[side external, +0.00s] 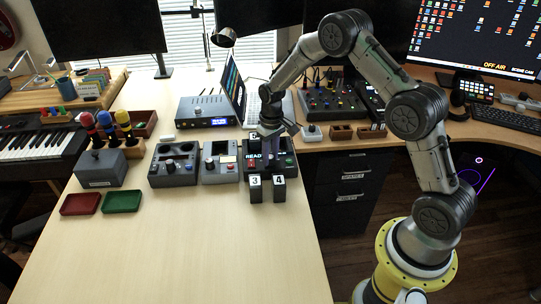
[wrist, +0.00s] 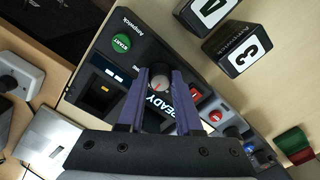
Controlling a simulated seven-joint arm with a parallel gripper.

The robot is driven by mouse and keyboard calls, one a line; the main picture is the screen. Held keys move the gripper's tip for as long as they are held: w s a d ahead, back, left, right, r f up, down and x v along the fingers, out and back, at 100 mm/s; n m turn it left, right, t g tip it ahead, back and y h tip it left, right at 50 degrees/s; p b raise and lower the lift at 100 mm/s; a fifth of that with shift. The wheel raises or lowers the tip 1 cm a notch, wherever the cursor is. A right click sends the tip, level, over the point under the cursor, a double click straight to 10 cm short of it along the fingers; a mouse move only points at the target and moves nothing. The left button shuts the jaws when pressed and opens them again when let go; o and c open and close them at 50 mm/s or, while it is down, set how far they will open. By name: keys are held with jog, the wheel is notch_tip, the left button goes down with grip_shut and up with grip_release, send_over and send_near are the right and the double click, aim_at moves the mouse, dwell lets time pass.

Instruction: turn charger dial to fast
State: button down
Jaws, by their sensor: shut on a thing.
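The charger (side external: 290,150) is a dark box on the table with a "READY" label; it also shows in the wrist view (wrist: 100,52), with a green START button (wrist: 121,43) and a red part (wrist: 196,93). Its black dial (wrist: 160,84) has a red pointer line and sits between the fingers of my gripper (wrist: 160,76). My gripper is shut on the dial from above, one purple finger on each side. In the side external view my gripper (side external: 269,150) hides the dial and part of the charger. The dial's markings are not readable.
Black packs numbered 3 (side external: 255,190) and 4 (side external: 279,188) stand close in front of the charger. A control box with a red button (side external: 219,170) is just left of it. A laptop (side external: 234,85) stands behind. The front of the table is clear.

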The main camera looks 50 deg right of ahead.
aim_at(271, 157)
jog(key=c, duration=0.6)
grip_release()
jog(key=r, duration=1.4)
jog(key=shift+d, duration=0.2)
jog(key=shift+a, duration=0.1)
